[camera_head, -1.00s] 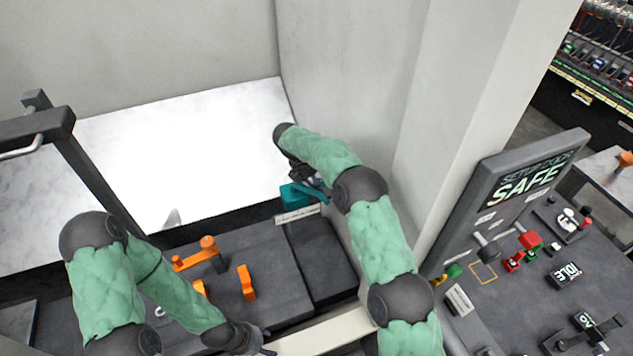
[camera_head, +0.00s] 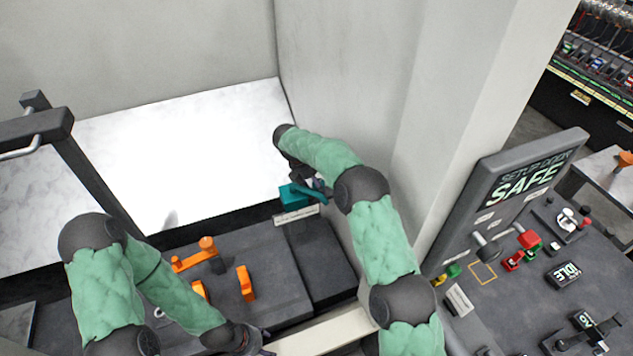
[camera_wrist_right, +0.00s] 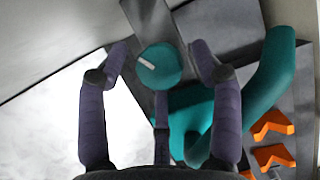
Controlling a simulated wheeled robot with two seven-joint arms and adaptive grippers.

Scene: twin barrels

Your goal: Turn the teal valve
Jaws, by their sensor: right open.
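The teal valve (camera_head: 293,196) sits by the grey wall, at the back right of the dark bench, with a white label in front of it. Its teal round hub (camera_wrist_right: 160,66) with a white mark shows in the right wrist view, along with a thick curved teal part (camera_wrist_right: 267,75). My right gripper (camera_head: 312,182) is at the valve and partly hides it. In the right wrist view its purple fingers are open, spread on both sides of the hub; I cannot tell whether they touch it. My left gripper (camera_head: 258,341) is at the bottom edge, mostly hidden.
Orange handles (camera_head: 246,283) stand on the dark bench near my left arm. A bright white panel (camera_head: 190,150) lies behind the bench. A grey pillar (camera_head: 450,120) rises at the right. Beyond it, a sign reading SAFE (camera_head: 526,180) stands over a control panel.

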